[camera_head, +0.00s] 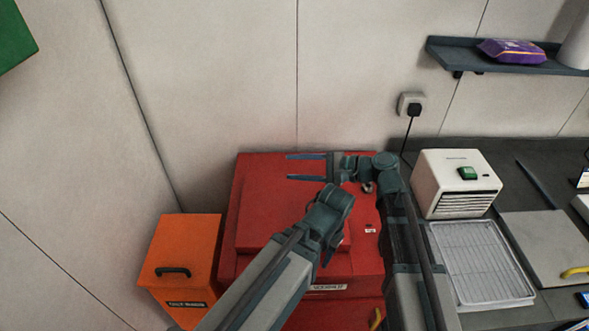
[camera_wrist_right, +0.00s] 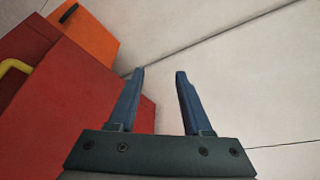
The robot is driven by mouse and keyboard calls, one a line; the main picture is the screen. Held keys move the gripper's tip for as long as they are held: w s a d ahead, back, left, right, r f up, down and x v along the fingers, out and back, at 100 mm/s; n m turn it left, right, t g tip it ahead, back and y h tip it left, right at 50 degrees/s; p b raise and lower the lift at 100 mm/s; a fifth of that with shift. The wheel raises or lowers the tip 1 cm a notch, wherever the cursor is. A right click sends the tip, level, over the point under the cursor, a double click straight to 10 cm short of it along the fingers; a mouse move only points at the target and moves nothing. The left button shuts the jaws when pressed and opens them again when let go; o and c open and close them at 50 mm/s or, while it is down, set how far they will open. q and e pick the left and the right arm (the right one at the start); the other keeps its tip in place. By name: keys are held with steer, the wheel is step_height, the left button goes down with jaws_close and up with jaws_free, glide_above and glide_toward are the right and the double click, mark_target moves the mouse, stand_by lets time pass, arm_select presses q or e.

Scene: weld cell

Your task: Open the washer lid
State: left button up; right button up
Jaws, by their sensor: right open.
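The washer appears to be the red cabinet (camera_head: 262,205) against the wall in the head view. Its lid, a raised red panel on top, looks closed, though my arms cover part of it. A yellow handle (camera_head: 377,318) shows low at its front. My right gripper (camera_head: 305,167) is open and empty, over the rear of the red top, with its fingers pointing left. In the right wrist view, its two blue fingers (camera_wrist_right: 156,75) are apart with nothing between them. Red surfaces (camera_wrist_right: 65,110) and a yellow handle (camera_wrist_right: 14,68) lie left of them.
An orange box (camera_head: 185,255) with a black handle stands left of the washer. On the right, a grey bench holds a white unit (camera_head: 455,182) and a wire-rack tray (camera_head: 480,262). A shelf (camera_head: 510,60) and a plug (camera_head: 412,105) are on the wall.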

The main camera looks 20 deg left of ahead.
steer(key=shift+a+f, duration=0.1)
steer(key=shift+a, duration=0.35)
jaws_close()
stand_by(1.1)
jaws_free()
steer(key=shift+d, duration=0.15)
